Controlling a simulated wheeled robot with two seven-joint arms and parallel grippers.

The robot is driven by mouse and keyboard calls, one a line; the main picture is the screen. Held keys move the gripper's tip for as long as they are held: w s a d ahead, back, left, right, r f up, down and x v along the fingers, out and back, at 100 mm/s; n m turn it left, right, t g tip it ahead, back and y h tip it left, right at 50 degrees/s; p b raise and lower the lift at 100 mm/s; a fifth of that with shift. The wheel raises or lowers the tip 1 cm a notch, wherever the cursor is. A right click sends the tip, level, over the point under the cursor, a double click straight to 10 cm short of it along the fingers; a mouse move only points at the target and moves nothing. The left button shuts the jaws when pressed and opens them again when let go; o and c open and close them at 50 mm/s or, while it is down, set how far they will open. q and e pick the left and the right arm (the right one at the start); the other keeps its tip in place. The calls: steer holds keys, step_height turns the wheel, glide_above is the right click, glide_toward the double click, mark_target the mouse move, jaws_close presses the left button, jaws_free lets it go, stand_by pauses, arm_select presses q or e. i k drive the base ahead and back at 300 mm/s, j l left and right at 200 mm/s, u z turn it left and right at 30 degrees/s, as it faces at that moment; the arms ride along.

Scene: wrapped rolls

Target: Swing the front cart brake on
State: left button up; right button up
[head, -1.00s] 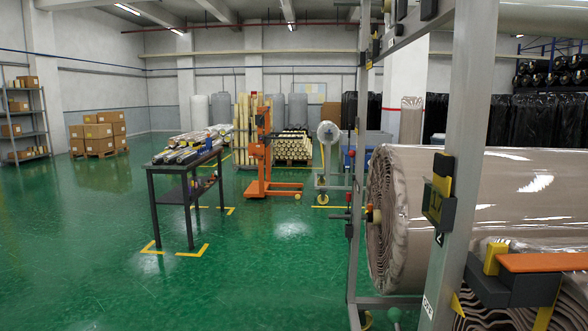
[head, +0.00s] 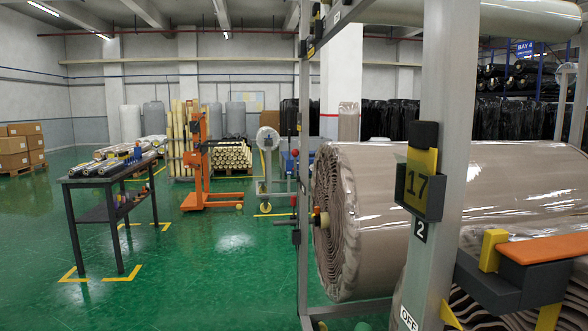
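The grey metal cart frame stands close at the right, with its near upright post (head: 446,120) in front of a large wrapped roll (head: 400,205). I cannot make out a brake lever for certain; the part below the OFF label is cut off. Neither of my grippers shows in the head view.
A dark bracket (head: 505,290) with a yellow block and a flat orange piece (head: 543,257) juts out right of the post. A dark table (head: 105,180) with small rolls stands left. An orange lifter (head: 199,160) stands behind it. Green floor between table and cart is open.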

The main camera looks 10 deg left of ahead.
mark_target(295, 152)
steer(key=i+j, duration=0.7)
steer(key=j, duration=0.1)
